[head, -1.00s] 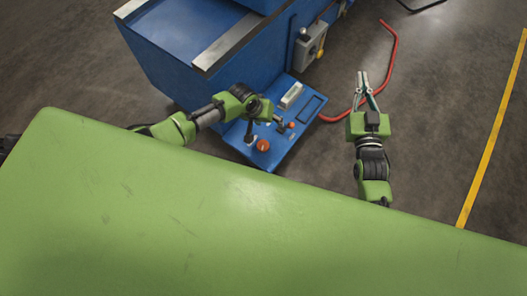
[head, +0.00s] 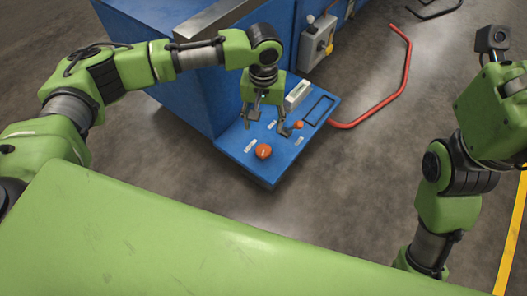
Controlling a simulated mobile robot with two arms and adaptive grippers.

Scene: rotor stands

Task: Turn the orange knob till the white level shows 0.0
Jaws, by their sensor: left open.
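A blue control panel (head: 268,172) juts from the blue machine. A round orange knob (head: 263,151) sits near its front edge. A smaller orange ball (head: 298,124) sits farther right, by the right fingertip. The white level (head: 298,94) is a pale block at the back of the panel; its reading is too small to make out. My left gripper (head: 265,127) points down over the panel, open, its fingers apart and behind the round knob. Contact with the panel cannot be told. My right gripper's green body (head: 490,110) is at the right edge; its fingers are not visible.
A grey switch box (head: 318,42) is on the machine's side behind the panel. A red bent rail or hose (head: 404,82) runs right of the panel. Dark floor (head: 350,170) lies open to the right, with a yellow line (head: 508,250) at far right.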

